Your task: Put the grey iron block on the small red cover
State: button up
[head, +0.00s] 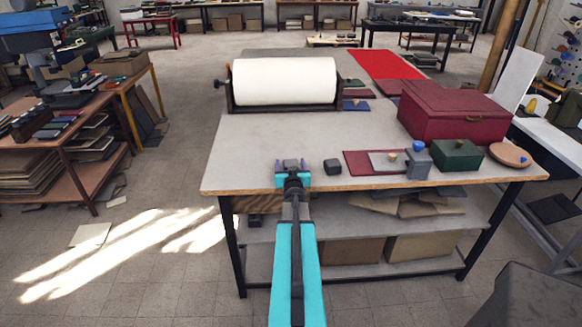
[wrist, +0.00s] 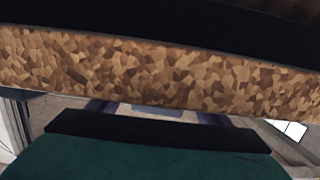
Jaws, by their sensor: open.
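A grey block with a blue knob (head: 418,164) stands near the table's front edge, right of centre. A smaller dark charcoal block (head: 332,167) sits left of it; I cannot tell for certain which is the iron block. A small flat red cover (head: 355,164) lies between them. A pale grey plate with a tan knob (head: 380,164) overlaps its right part. My gripper (head: 290,164) is open and empty at the table's front edge, left of the dark block and apart from it. The wrist view shows no block or cover.
A green block (head: 457,155), a round wooden lid (head: 509,155) and a big dark red box (head: 454,112) stand to the right. A white roller (head: 284,81) stands behind. The worktable (head: 250,150) is clear left of centre.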

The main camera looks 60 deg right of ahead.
jog(key=shift+x, duration=1.05)
jog(key=c, duration=1.8)
jog(key=shift+r, duration=0.1)
grip_shut()
